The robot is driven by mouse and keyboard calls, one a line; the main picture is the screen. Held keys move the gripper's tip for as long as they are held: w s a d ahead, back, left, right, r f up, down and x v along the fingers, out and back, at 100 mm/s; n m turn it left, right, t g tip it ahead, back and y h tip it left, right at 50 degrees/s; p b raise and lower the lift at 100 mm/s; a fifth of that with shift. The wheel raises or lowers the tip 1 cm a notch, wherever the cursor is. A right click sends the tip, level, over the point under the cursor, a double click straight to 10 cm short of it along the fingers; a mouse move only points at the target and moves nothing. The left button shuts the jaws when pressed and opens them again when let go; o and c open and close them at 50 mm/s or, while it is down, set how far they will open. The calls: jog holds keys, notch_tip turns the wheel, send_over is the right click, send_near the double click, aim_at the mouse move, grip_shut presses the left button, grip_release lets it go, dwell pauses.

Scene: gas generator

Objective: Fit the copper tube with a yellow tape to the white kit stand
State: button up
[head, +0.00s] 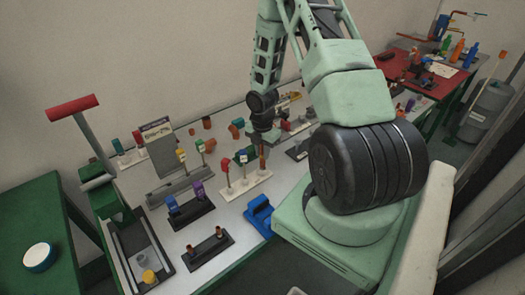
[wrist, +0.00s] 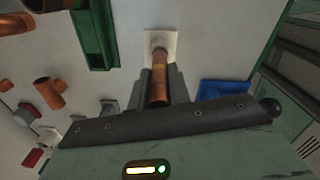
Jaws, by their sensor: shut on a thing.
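The copper tube (head: 262,160) is upright at the stand's right end, under my gripper (head: 264,140). In the wrist view my gripper (wrist: 159,88) is shut on the copper tube (wrist: 160,68), which has a yellow band. Beyond the tube is a white block (wrist: 165,36), apparently part of the stand. The tube's far end lines up with it. I cannot tell whether it is seated or just above; the contact is too small to see.
A blue holder (head: 259,215) sits in front of the stand. A black stand with copper pieces (head: 209,249) and one with blue and purple pieces (head: 188,211) are to the left. A green channel (wrist: 93,40) and loose copper fittings (wrist: 48,92) lie left in the wrist view.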

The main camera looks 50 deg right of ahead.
aim_at(262, 166)
jog(key=shift+f+b, duration=1.25)
jog(key=shift+f, duration=0.7)
jog(key=o, duration=0.9)
jog(key=shift+o, duration=0.2)
jog(key=shift+r, duration=0.1)
notch_tip(262, 166, up, 17)
jog(key=shift+r, duration=0.15)
